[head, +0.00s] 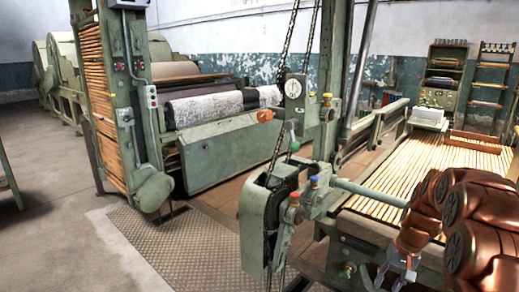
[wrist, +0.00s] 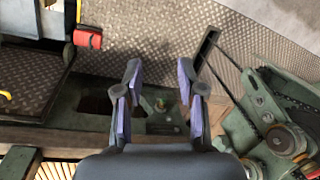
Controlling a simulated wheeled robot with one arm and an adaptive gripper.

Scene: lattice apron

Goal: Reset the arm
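My copper-coloured arm (head: 465,225) is folded at the right edge in the head view. My gripper (head: 398,268) hangs below it, in front of the green machine frame. In the wrist view my gripper (wrist: 160,80) has its two fingers apart, with pale purple pads and nothing between them. Beyond the fingers lies a green machine part with a dark opening and a small green knob (wrist: 160,103).
A slatted wooden lattice (head: 440,165) lies beside my arm. A green post with chains and a dial (head: 293,88) stands left of it. Steel floor plate (head: 185,240) and bare concrete lie at the left. A red-ended part (wrist: 88,39) shows in the wrist view.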

